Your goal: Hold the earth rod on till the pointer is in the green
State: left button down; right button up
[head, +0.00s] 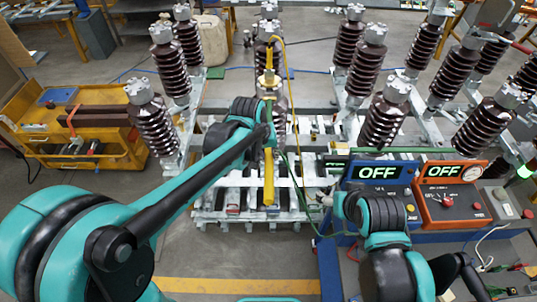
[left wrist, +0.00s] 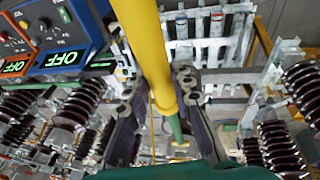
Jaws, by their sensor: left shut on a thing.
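The yellow earth rod (head: 269,180) stands nearly upright in the middle of the head view. My left gripper (head: 267,135) is shut around the rod partway along it. In the left wrist view the rod (left wrist: 150,45) runs between the two dark fingers of my left gripper (left wrist: 155,95). The rod's upper end overlaps a brown insulator column (head: 268,28); I cannot tell whether they touch.
A blue box (head: 377,200) with another OFF display stands beside the orange one. A green cable (head: 300,190) runs from near the rod towards the boxes. Brown insulators (head: 155,125) on metal frames crowd both sides. A yellow cart (head: 110,150) stands at left.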

aim_at(267, 180)
pick_arm(q)
jog(key=shift+s, duration=0.7)
jog(key=s, duration=0.4)
jog(key=shift+s+p, duration=0.3)
jog(key=shift+s, duration=1.95)
jog(key=shift+w, duration=0.1)
jog(key=shift+f, duration=0.1)
